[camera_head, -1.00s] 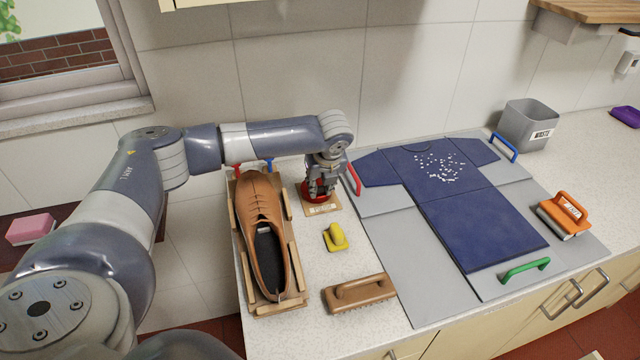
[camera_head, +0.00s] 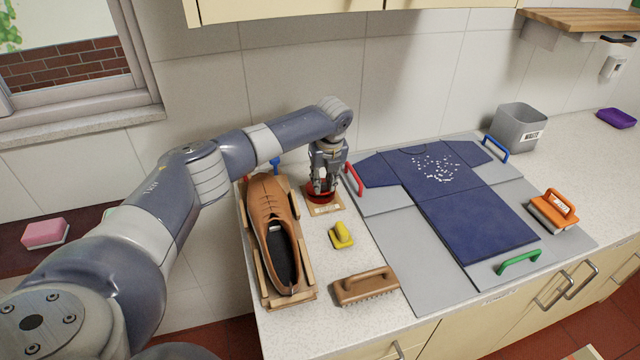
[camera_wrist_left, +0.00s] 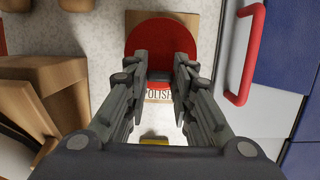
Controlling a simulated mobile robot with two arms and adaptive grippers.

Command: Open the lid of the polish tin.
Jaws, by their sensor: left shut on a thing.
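The polish tin (camera_head: 319,198) is red and round. It stands on a small wooden base (camera_head: 332,209) at the back of the counter, right of the brown shoe. In the left wrist view its red top (camera_wrist_left: 160,31) shows beyond my fingers, with the label "POLISH" (camera_wrist_left: 158,96) in front. My left gripper (camera_head: 321,187) points down at the tin and is shut on its lid. The fingers hide the part they grip, and I cannot tell whether the lid has lifted or turned. My right gripper is not in view.
The brown shoe (camera_head: 268,205) lies in a wooden holder on the left. A yellow piece (camera_head: 341,235) and a brown brush (camera_head: 366,287) are in front. The grey folding board (camera_head: 395,225) with a blue shirt and a red handle (camera_head: 353,179) is close on the right.

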